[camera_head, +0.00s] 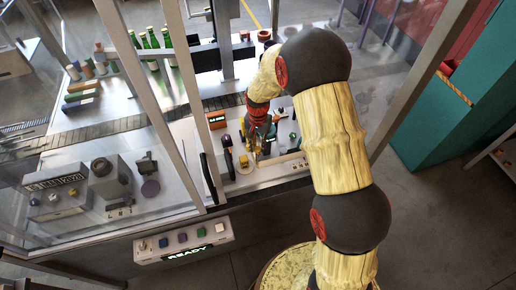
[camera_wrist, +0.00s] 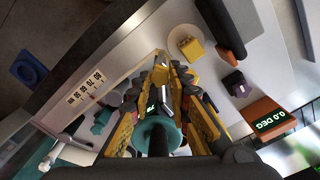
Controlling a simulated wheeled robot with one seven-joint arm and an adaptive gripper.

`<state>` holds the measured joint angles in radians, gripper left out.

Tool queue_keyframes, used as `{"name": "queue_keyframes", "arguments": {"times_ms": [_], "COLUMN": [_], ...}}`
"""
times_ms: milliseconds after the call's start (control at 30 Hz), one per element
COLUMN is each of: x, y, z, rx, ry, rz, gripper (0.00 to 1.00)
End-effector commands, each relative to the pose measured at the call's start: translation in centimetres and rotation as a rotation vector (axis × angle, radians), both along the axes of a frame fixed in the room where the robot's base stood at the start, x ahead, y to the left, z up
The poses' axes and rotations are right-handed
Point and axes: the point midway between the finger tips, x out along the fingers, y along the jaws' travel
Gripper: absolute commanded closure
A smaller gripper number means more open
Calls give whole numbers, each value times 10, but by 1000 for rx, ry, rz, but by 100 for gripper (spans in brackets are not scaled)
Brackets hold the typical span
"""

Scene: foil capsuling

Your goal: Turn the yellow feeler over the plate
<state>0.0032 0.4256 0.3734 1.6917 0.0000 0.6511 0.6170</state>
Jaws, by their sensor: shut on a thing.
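My gripper (camera_wrist: 165,82) has black and yellow fingers and points down at the bench; it is shut. A yellow piece (camera_wrist: 160,73), which I take to be the feeler, shows between the fingertips. Most of it is hidden by the fingers, so its angle cannot be told. A teal disc with a dark centre (camera_wrist: 158,136) shows between the fingers, closer to the wrist camera. A pale plate with printed numbers (camera_wrist: 92,88) lies left of the fingertips. In the head view my gripper (camera_head: 258,148) is small and partly covers this spot.
An orange readout (camera_wrist: 265,119) shows 0.0 DEG. A yellow block on a round pale base (camera_wrist: 187,45) and a dark purple piece (camera_wrist: 234,84) stand close to the fingers. Glass panels and a metal post (camera_head: 180,90) stand left of my arm. A button panel (camera_head: 183,242) reads READY.

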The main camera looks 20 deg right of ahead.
Motion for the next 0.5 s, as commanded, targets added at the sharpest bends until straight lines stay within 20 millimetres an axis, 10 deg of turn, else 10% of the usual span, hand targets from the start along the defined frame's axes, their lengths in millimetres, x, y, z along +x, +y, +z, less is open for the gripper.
{"name": "queue_keyframes", "arguments": {"times_ms": [500], "x": [1], "y": [0], "z": [0], "rx": [-1], "ry": [-3], "rz": [458], "gripper": [100]}}
